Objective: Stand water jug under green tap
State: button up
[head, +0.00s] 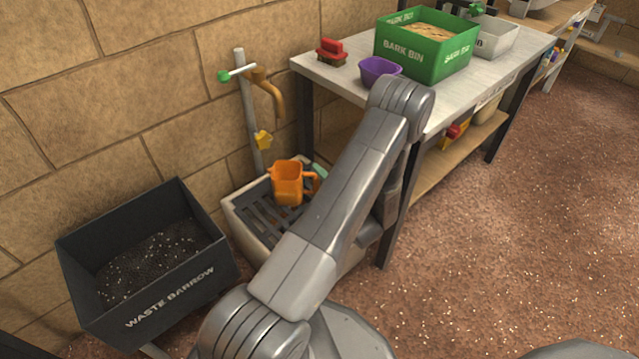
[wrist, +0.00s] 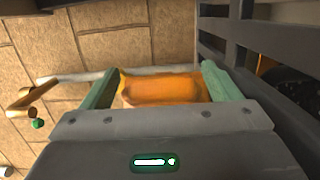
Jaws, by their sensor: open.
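The orange water jug (head: 287,184) looks upright on the dark slotted grate of a pale basin (head: 238,226), handle to the right. In the wrist view the jug (wrist: 162,90) lies between the two green fingers of my gripper (wrist: 160,71). The fingers are open on either side of it; contact cannot be told. In the head view my arm hides most of my gripper. The green tap (head: 224,76) is on a grey standpipe, with a brass spout (head: 273,92) roughly above the jug; exact alignment is unclear. Its green knob (wrist: 38,124) shows at left in the wrist view.
A yellow fitting (head: 263,139) sits lower on the standpipe. A waste barrow (head: 195,285) stands left of the basin. The bench (head: 485,88) at right carries a green bark bin (head: 448,65), a purple bowl (head: 377,71) and a red-topped brush (head: 331,52). Brick wall behind.

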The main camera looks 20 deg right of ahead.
jog(key=shift+s+d+r, duration=0.1)
jog(key=shift+s+r, duration=0.05)
jog(key=shift+s, duration=0.15)
jog(key=s+p, duration=0.1)
jog(key=s, duration=0.2)
jog(key=s+d+p, duration=0.1)
jog(key=s, duration=0.3)
jog(key=s+d+p, duration=0.1)
jog(key=s+p, duration=0.1)
jog(key=s, duration=0.2)
jog(key=shift+s, duration=0.15)
